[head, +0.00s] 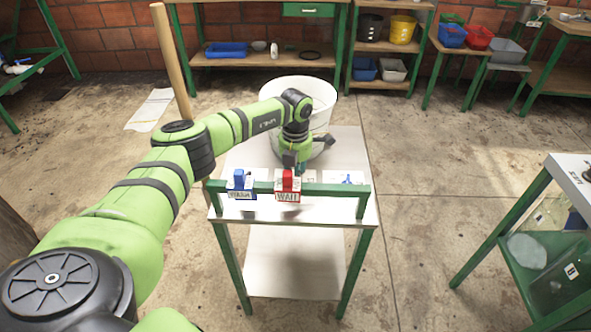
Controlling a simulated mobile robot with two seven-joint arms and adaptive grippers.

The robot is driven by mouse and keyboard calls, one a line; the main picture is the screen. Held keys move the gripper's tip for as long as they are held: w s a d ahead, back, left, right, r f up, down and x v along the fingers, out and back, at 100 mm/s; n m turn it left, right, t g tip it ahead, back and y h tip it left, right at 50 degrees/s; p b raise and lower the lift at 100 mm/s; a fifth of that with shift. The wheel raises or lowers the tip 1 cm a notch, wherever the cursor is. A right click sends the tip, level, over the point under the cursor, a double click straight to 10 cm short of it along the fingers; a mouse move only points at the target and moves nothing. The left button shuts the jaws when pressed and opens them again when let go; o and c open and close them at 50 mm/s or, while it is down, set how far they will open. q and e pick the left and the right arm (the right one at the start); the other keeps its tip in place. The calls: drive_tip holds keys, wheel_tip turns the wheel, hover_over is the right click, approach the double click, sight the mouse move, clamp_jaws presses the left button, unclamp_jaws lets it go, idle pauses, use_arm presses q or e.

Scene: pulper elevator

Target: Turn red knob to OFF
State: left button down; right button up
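The red knob (287,181) is on the green rail (327,188) at the front of a white-topped table. A white sign reading WAIT (287,197) is just below it. My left arm comes in from the left and bends down over the table, its end just behind the red knob. My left gripper (299,168) is small and partly hidden by the wrist and the knob. I cannot tell whether its fingers are open or touch the knob. No OFF mark is readable. My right gripper is not in view.
A blue valve (239,179) with a label sits left of the red knob, and another blue part (348,180) is right of it. A large white bucket (318,91) stands behind my wrist. A wooden pole (172,65) rises at left. Floor right of the table is clear.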

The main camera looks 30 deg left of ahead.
use_arm(q)
drive_tip(key=shift+r+n+p, duration=0.1)
drive_tip(key=shift+n+p, duration=0.6)
drive_tip(key=shift+n, duration=1.2)
drive_tip(key=c, duration=1.2)
unclamp_jaws()
drive_tip(key=shift+o, duration=0.2)
drive_tip(key=shift+d, duration=0.1)
wheel_tip(320, 180, up, 12)
